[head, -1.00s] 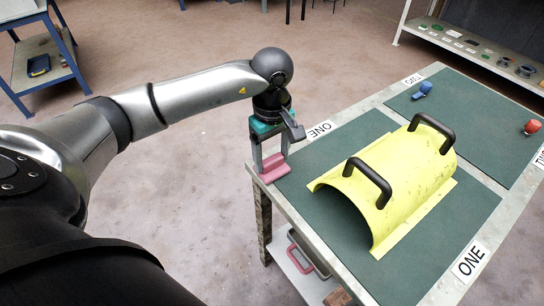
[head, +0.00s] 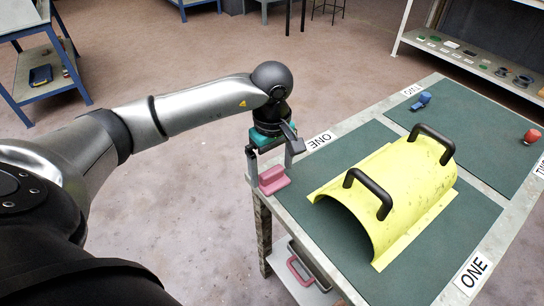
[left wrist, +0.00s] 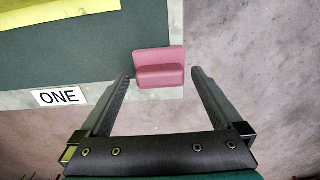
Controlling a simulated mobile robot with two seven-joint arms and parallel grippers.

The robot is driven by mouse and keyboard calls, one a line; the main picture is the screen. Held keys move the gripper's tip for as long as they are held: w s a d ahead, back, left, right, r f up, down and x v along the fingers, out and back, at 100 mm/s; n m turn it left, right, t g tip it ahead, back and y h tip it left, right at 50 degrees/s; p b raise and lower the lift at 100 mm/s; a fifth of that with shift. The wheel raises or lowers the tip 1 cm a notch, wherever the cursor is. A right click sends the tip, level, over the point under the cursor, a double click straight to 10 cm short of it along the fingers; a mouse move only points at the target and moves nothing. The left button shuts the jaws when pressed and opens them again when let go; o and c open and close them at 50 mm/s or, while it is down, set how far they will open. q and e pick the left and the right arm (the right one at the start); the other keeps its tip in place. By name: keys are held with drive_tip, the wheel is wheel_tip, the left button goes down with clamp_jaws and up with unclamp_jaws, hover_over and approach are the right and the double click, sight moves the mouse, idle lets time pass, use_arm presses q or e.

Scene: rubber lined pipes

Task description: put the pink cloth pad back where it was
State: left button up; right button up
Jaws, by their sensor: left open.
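The pink cloth pad (head: 273,180) is a small block with a raised ridge. It sits at the near left corner of the table, by the grey rim; whether it overhangs the edge is unclear. In the left wrist view the pad (left wrist: 159,75) lies ahead, between the lines of the two fingers. My left gripper (head: 270,168) is open above the pad, with a finger on each side and visible gaps. In the left wrist view its fingers (left wrist: 160,75) appear clear of the pad. My right gripper is not in view.
A yellow half-pipe cover (head: 390,195) with two black handles stands on the green mat (head: 323,232) right of the pad. A blue item (head: 420,101) and a red item (head: 532,136) are on the farther mat. Open floor lies left of the table (head: 301,221).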

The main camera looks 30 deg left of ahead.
sight(272, 171)
use_arm(q)
drive_tip(key=shift+r, duration=0.1)
wheel_tip(272, 171, up, 12)
drive_tip(key=p, duration=0.3)
drive_tip(key=shift+p, duration=0.4)
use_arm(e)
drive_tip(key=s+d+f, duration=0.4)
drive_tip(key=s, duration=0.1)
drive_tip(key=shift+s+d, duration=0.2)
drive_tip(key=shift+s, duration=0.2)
